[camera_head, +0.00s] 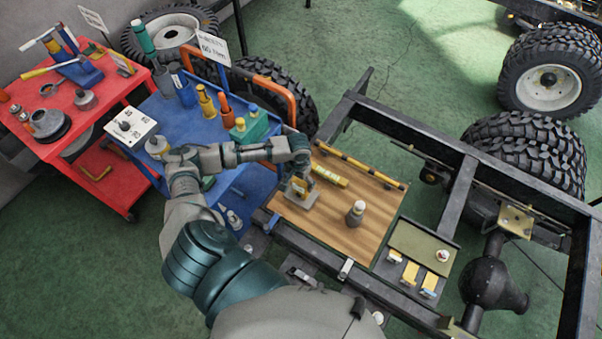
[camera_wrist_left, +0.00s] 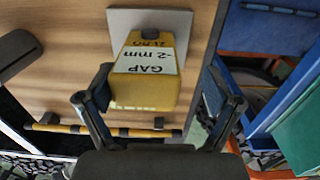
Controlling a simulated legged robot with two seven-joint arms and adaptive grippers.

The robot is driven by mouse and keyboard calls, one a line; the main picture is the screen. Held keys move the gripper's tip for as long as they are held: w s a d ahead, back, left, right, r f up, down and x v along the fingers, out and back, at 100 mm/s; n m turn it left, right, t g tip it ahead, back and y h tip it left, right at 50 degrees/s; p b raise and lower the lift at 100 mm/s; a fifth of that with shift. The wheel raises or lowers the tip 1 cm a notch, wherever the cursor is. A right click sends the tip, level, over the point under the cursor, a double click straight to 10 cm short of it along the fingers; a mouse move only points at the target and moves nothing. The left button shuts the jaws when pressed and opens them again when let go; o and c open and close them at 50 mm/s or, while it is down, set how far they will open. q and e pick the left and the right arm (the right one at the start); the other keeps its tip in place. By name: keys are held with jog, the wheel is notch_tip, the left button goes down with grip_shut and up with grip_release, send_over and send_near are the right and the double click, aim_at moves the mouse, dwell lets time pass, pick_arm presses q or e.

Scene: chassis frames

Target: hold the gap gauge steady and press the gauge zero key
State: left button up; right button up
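The gap gauge (camera_head: 299,190) stands on the wooden board (camera_head: 335,222), under my left gripper (camera_head: 298,172). In the left wrist view the gauge (camera_wrist_left: 146,85) is a yellow block on a grey base plate (camera_wrist_left: 122,24), with a white label reading GAP, -2 mm and ZERO, upside down. The dark round zero key (camera_wrist_left: 150,33) shows beside the word ZERO. My left gripper (camera_wrist_left: 165,100) is open, its fingers spread to either side of the gauge. The left finger is near the block; the right finger stands clear of it. My right gripper is not in view.
A dark grey bottle-like part (camera_head: 356,213) and a yellow bar (camera_head: 329,175) are on the board. A yellow-black rod (camera_head: 362,167) runs along its far edge. The blue cart (camera_head: 205,118) with tools is left of it. An olive tray (camera_head: 424,242) lies to the right.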

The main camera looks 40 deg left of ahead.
aim_at(302, 189)
pick_arm(q)
jog(key=f, duration=0.1)
jog(key=d+f, duration=0.1)
jog(key=f, duration=0.1)
jog(key=shift+d, duration=0.9)
jog(key=shift+a, duration=0.35)
jog(key=shift+c, duration=1.2)
jog(key=shift+a+f, duration=0.15)
jog(key=shift+a, duration=0.15)
jog(key=c, duration=0.4)
jog(key=shift+s+a+f, duration=0.15)
jog(key=shift+a, duration=0.2)
jog(key=c, duration=0.5)
jog(key=shift+d, duration=0.35)
jog(key=shift+c, duration=0.2)
jog(key=shift+d, duration=0.25)
jog(key=shift+a, duration=0.2)
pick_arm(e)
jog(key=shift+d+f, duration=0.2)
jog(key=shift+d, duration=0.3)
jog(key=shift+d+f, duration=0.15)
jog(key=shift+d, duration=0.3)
